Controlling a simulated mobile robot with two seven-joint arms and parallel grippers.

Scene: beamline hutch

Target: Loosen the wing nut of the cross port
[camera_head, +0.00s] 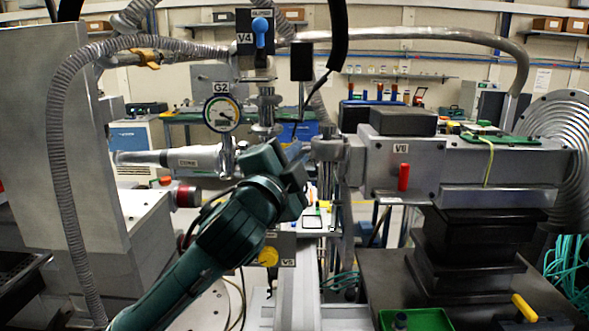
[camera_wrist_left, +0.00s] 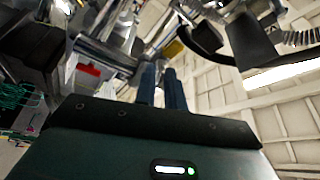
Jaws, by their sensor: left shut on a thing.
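My left gripper (camera_head: 296,152) reaches in from the lower left to the middle of the beam pipe, at the cross below the steel flanged fitting (camera_head: 266,105). Its two blue fingers show in the wrist view (camera_wrist_left: 160,76), close together with a narrow gap, their tips at metal parts. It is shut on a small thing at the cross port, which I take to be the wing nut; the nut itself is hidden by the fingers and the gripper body. A steel flange (camera_head: 328,149) stands just right of the fingers. My right gripper is not in view.
A round gauge labelled G2 (camera_head: 222,113) stands left of the cross. The V4 valve with a blue handle (camera_head: 261,29) is above. The V6 box with a red handle (camera_head: 403,177) is at right. A ribbed hose (camera_head: 62,150) hangs at left, and a green tray (camera_head: 416,320) is at lower right.

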